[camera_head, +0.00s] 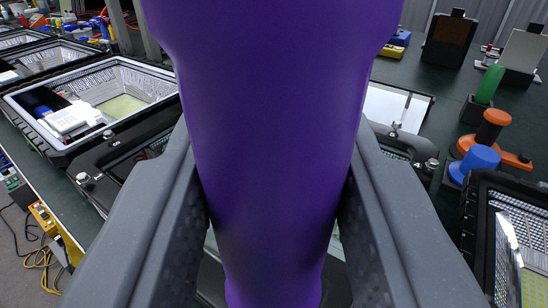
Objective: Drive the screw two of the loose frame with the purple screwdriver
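The purple screwdriver (275,100) fills the middle of the view, large and close. My gripper (277,195) is shut on its handle, with one grey finger on each side. The screwdriver's tip is hidden below the handle. Behind it lies a dark frame (116,160), probably the loose frame, mostly covered by the handle and fingers. Silver screws show at its left side (83,179) and (108,134), and at its right side (395,128) and (431,164). I cannot tell which is screw two, or whether the tip touches any screw.
An open floodlight housing (148,80) with parts inside stands at left, with more housings behind it. At right are a green handle (489,84), an orange tool (492,125), a blue tool (480,160) and another housing (478,215). Yellow cables (42,258) lie at lower left.

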